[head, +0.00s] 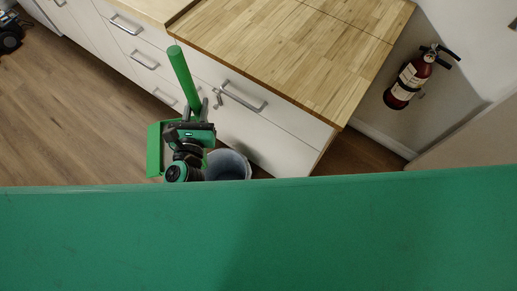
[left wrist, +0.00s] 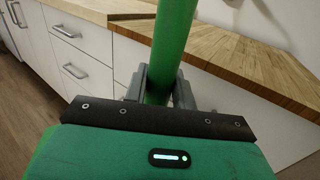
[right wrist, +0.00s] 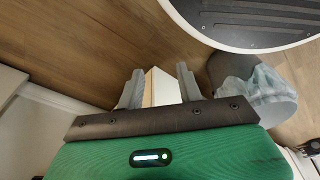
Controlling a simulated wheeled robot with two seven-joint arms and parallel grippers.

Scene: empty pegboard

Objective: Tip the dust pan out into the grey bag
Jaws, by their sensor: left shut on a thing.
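The grey bag (head: 232,164) lines a bin low on the floor, just right of and below that gripper, partly hidden by my arm and body. It also shows in the right wrist view (right wrist: 258,88). My right gripper (right wrist: 158,88) is open and empty, left of the bag.
White drawers (head: 262,125) with metal handles and a wooden countertop (head: 300,45) stand close behind the dust pan. A red fire extinguisher (head: 408,82) hangs on the wall at right. Open wooden floor (head: 70,120) lies to the left.

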